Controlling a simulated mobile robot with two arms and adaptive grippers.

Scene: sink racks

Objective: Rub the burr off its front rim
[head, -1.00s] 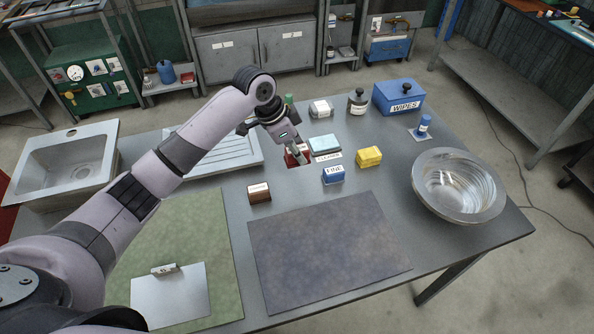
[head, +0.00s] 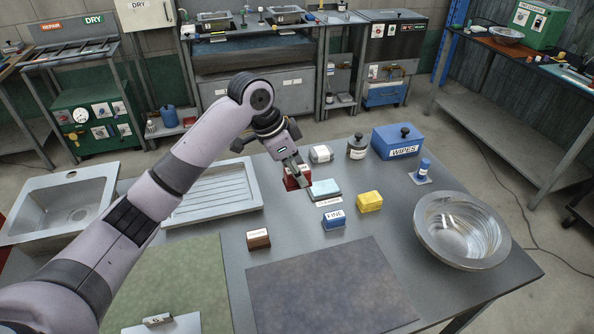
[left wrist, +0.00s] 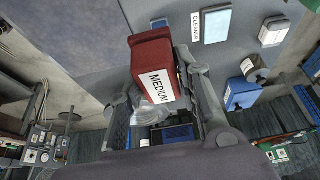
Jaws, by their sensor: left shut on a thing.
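My left gripper (head: 292,166) is shut on a red block labelled MEDIUM (head: 298,181). In the left wrist view the red block (left wrist: 165,68) sits between the fingers, label toward the camera. A round steel basin with a wide rim (head: 463,255) stands at the table's right. A rectangular sink (head: 68,200) and a ribbed drainer (head: 215,190) are at the left. No burr can be made out on any rim. My right gripper is not in view.
A blue FINE block (head: 333,220), a yellow block (head: 369,201) and a brown block (head: 258,239) stand mid-table. The dark mat (head: 330,285) is bare.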

